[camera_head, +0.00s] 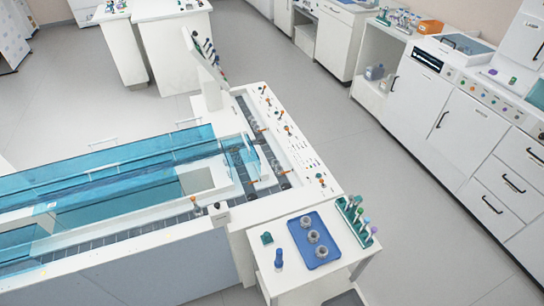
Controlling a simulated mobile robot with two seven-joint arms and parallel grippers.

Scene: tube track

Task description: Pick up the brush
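I cannot clearly make out a brush in the head view. Among the small items on the white side table (300,277), a small blue upright object (278,259) stands at the left; its exact kind is too small to tell. A small green object (267,238) is behind it. A green rack (352,222) at the right edge holds several slim items with coloured tops, also too small to identify. Neither of my grippers is in view.
A blue tray (325,258) with three round metal pieces (313,237) lies mid-table. The white track machine (310,172) with clear blue covers (110,185) adjoins the table at the left. Grey floor (410,235) is open at the right, before white cabinets (470,130).

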